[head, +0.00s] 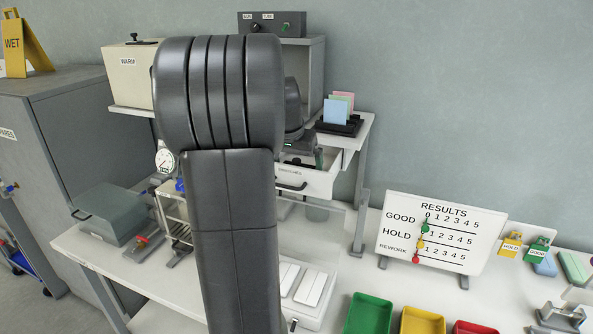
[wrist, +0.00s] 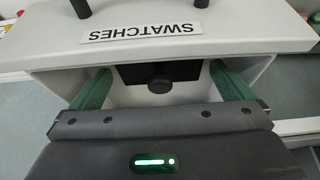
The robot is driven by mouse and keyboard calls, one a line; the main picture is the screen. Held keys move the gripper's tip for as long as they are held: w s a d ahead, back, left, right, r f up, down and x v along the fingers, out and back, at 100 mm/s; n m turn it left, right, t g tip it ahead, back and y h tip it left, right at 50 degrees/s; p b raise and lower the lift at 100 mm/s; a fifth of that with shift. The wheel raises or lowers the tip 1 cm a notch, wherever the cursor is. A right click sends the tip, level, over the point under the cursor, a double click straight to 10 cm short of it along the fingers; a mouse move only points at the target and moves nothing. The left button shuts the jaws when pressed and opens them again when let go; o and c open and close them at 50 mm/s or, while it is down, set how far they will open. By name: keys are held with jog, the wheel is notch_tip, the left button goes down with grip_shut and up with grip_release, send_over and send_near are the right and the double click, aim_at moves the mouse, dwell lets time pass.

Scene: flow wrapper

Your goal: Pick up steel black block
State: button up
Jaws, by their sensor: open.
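The black block (wrist: 135,74) sits inside an open drawer (wrist: 235,38) labelled SWATCHES, which reads upside down in the wrist view. A dark round knob (wrist: 160,84) stands out from the block's near side. My gripper (wrist: 160,72) is open, its two green fingers reaching into the drawer on either side of the block, with a gap at each side. The block's far part is hidden behind the drawer front. In the head view the drawer (head: 312,182) is pulled out, and my arm covers much of the scene. I cannot make out the block clearly there.
The drawer's walls stand close outside both fingers. A black holder (head: 338,126) with coloured cards stands on the bench above the drawer. A RESULTS board (head: 440,235), a green bin (head: 368,315) and a yellow bin (head: 422,322) are at the right.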

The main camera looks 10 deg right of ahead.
jog(key=c, duration=1.4)
jog(key=shift+r, duration=0.15)
jog(key=shift+c, duration=0.8)
